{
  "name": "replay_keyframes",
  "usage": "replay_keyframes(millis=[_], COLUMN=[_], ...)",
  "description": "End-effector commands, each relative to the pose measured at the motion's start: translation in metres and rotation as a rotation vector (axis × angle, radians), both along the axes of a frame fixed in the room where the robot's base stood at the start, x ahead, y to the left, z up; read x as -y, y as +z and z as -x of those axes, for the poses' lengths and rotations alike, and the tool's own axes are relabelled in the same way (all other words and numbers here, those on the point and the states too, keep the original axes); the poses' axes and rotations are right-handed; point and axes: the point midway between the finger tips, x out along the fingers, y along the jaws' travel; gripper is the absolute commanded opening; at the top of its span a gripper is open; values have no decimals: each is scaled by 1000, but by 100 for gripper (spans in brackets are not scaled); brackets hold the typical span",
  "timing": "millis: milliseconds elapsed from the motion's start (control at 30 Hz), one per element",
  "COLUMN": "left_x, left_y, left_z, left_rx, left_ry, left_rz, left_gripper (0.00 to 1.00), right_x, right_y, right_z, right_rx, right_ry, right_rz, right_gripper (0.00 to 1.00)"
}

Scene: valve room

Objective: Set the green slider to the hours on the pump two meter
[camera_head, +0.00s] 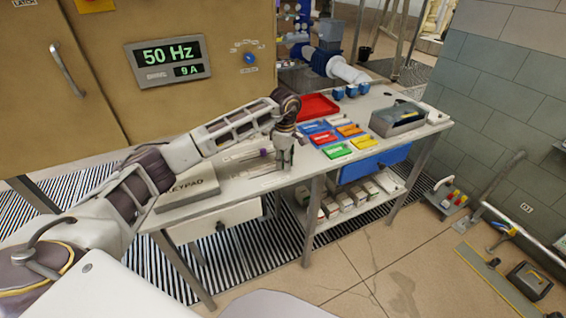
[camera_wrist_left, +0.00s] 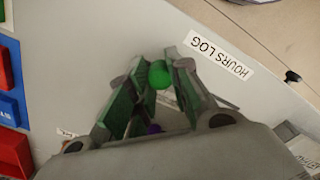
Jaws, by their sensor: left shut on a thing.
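My left gripper (camera_head: 284,166) reaches down to the bench top. In the left wrist view its two fingers (camera_wrist_left: 158,80) close on the round green knob of the green slider (camera_wrist_left: 159,74). An "HOURS LOG" label (camera_wrist_left: 220,55) lies on the panel beside the fingers. A purple knob (camera_head: 264,152) stands near the gripper on the slider panel (camera_head: 240,160); it also shows partly hidden behind the fingers in the left wrist view (camera_wrist_left: 154,129). The gripper hides the green knob in the head view. I cannot make out a pump two meter. My right gripper is out of view.
A keypad box (camera_head: 188,188) sits left of the sliders. A cabinet display (camera_head: 168,60) reads 50 Hz and 9 A.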

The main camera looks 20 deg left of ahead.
Motion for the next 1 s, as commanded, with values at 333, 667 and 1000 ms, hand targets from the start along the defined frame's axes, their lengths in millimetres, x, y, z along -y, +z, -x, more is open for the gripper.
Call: replay_keyframes(millis=[333,667,1000], left_x=[0,0,-1], left_y=[0,2,31], left_z=[0,0,-1], left_rx=[1,1,3], left_ry=[0,0,1], left_rz=[0,0,0], left_gripper=[44,44,44], right_x=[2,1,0], right_y=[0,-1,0], right_z=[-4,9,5], right_rx=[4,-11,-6], right_ry=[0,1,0], right_rz=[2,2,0], right_gripper=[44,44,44])
